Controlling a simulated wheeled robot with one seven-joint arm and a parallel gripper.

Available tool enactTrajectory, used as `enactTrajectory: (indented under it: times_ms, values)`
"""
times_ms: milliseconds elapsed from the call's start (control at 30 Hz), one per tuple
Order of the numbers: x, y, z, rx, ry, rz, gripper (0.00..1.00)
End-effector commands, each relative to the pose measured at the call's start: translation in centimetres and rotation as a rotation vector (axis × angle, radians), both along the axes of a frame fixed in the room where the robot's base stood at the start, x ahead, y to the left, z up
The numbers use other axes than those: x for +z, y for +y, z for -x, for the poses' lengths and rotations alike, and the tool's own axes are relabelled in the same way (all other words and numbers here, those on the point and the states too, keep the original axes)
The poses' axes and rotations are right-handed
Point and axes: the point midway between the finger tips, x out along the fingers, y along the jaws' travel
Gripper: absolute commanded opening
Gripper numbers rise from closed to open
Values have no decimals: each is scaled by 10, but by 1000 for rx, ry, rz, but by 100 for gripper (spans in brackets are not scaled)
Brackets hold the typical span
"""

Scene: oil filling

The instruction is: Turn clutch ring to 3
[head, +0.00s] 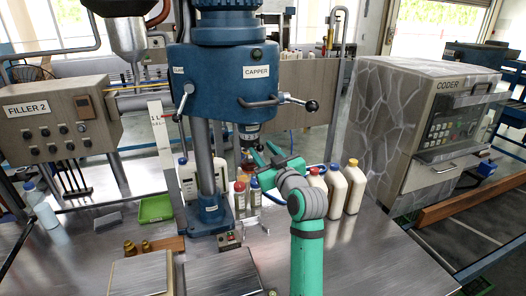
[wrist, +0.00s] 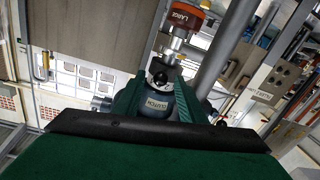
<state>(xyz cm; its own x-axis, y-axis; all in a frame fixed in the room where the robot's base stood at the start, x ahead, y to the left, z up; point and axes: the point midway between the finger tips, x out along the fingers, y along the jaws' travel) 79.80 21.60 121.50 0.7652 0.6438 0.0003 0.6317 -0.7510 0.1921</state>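The blue capper head (head: 222,75) stands on a column behind my gripper. Under it hangs a narrow dark spindle (head: 251,132). The wrist view shows the grey clutch ring (wrist: 157,104), with lettering that reads as CLUTCH, between my gripper's two green fingers. My gripper (wrist: 160,84) has its fingers apart, one on each side of the ring; I cannot tell whether they touch it. In the head view my gripper (head: 262,153) is by the spindle's lower end. No setting number is readable.
Bottles with red and yellow caps (head: 354,187) stand right of my gripper, and small bottles (head: 254,191) stand below it. The capper's lever (head: 310,105) sticks out to the right. A green tray (head: 155,208) lies left. The table at front right is clear.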

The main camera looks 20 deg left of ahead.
Motion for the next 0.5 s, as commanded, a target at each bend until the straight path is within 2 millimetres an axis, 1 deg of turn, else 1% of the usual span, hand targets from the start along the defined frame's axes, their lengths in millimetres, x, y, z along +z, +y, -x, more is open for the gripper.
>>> enactTrajectory:
  times_ms: [167,300,500]
  values:
    - [0,-20,21,-4,-1,-1,37]
    - [0,-37,42,-4,-1,-1,37]
    - [0,-57,66,-2,0,0,37]
